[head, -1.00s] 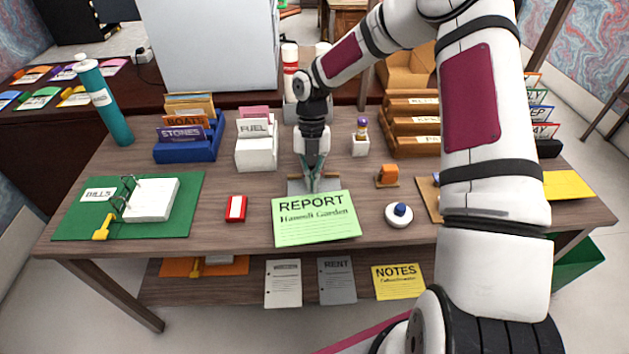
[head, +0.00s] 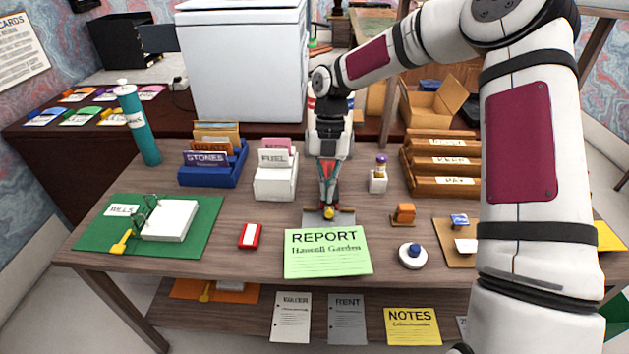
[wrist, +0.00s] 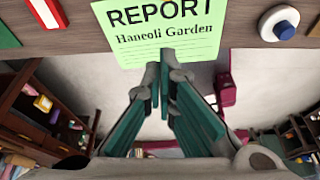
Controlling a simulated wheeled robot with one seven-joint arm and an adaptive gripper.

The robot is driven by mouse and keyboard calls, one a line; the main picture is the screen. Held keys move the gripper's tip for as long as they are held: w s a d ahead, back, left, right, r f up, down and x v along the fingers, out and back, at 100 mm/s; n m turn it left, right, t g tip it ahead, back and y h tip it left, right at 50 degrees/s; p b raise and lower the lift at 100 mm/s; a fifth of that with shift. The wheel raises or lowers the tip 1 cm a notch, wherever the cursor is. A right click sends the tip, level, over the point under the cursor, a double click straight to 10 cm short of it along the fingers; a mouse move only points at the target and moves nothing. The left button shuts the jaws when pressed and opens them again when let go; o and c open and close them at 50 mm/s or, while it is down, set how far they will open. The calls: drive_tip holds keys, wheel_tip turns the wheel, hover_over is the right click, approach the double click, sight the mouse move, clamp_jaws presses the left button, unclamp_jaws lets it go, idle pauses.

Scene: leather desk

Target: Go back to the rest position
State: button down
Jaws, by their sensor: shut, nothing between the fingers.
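My gripper (head: 328,208) points down over the middle of the desk in the head view, its fingers together and empty. It is just behind a green sheet titled REPORT (head: 327,252), which lies at the desk's front edge. A grey metal piece (head: 345,218) sits behind the sheet, partly hidden by my gripper. In the wrist view my gripper's fingers (wrist: 165,62) overlap the lower edge of the REPORT sheet (wrist: 165,38) in the picture; I cannot tell the gap from there.
Left of the sheet are a red stapler-like box (head: 250,236) and a green binder board (head: 90,225). Right are a white round stamp (head: 412,256) and an orange block (head: 403,214). Behind stand a white FUEL box (head: 275,183), a blue file box (head: 215,172) and wooden trays (head: 440,185).

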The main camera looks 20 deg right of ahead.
drive_tip(key=s+d+r+m+t+h, duration=0.1)
drive_tip(key=s+r+m+t+h, duration=0.25)
drive_tip(key=s+r+m, duration=1.15)
drive_tip(key=s+r+m+t+y, duration=0.1)
drive_tip(key=s+r+m+t, duration=0.1)
drive_tip(key=s+m, duration=0.5)
drive_tip(key=s+r+m+t+y, duration=0.1)
drive_tip(key=s+r+m+t, duration=0.1)
drive_tip(key=s+m, duration=0.5)
drive_tip(key=m, duration=0.2)
drive_tip(key=shift+r+m, duration=0.3)
drive_tip(key=shift+m, duration=0.1)
